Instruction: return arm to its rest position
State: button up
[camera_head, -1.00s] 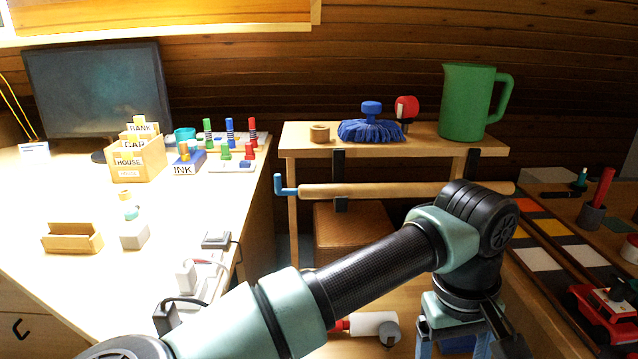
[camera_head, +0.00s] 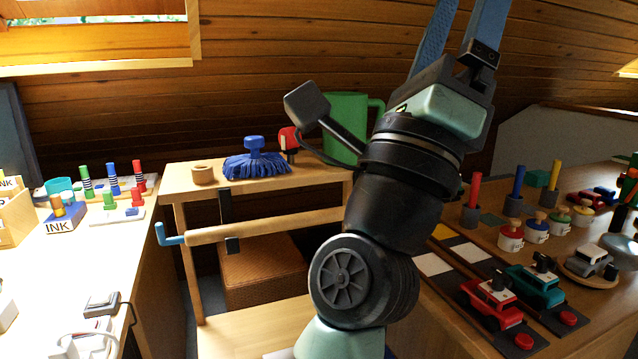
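My arm rises from the bottom middle of the head view, with its wrist raised and the gripper (camera_head: 462,30) pointing up at the top edge. Two blue finger parts show there, spread apart, with nothing seen between their visible parts. Their tips are cut off by the top of the picture, so how far they are open at the tips is hidden. The gripper is above and apart from the table surfaces. The arm covers part of the green pitcher (camera_head: 343,118) and the right end of the wooden bench.
The wooden bench (camera_head: 185,172) carries a blue brush (camera_head: 256,160) and a wooden ring (camera_head: 203,174); a wooden bar with a blue hook (camera_head: 170,236) hangs at its front. Left is a desk with an INK box (camera_head: 62,222). Right is a table with toy vehicles (camera_head: 492,300) and coloured pegs (camera_head: 473,195).

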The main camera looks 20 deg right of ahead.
jog(key=w+a+f+n+t+y, duration=0.25)
jog(key=a+n+t+y, duration=0.3)
jog(key=n+y, duration=0.55)
jog(key=w+a+f+n+t+y, duration=0.1)
jog(key=w+a+n+t+y, duration=0.35)
jog(key=n+t+y, duration=0.55)
jog(key=w+a+f+n+g+y, duration=0.1)
jog(key=a+f+n+g+y, duration=0.1)
jog(key=a+f+n+g, duration=0.65)
jog(key=w+a+f+n+g+y, duration=0.2)
jog(key=a+f+n+g+y, duration=0.15)
jog(key=f+n, duration=1)
jog(key=s+r+m+t+p, duration=0.2)
jog(key=s+r+t, duration=0.4)
jog(key=r, duration=0.7)
jog(key=s+r+m+t+p, duration=0.1)
jog(key=s+r+t, duration=0.45)
jog(key=r, duration=0.75)
notch_tip(320, 180, up, 29)
jog(key=s+g+p, duration=0.1)
jog(key=p, duration=2.8)
jog(key=shift+s+g+h, duration=0.25)
jog(key=shift+g+h, duration=0.1)
jog(key=shift+g, duration=0.05)
jog(key=shift+a, duration=0.1)
jog(key=shift+c, duration=0.2)
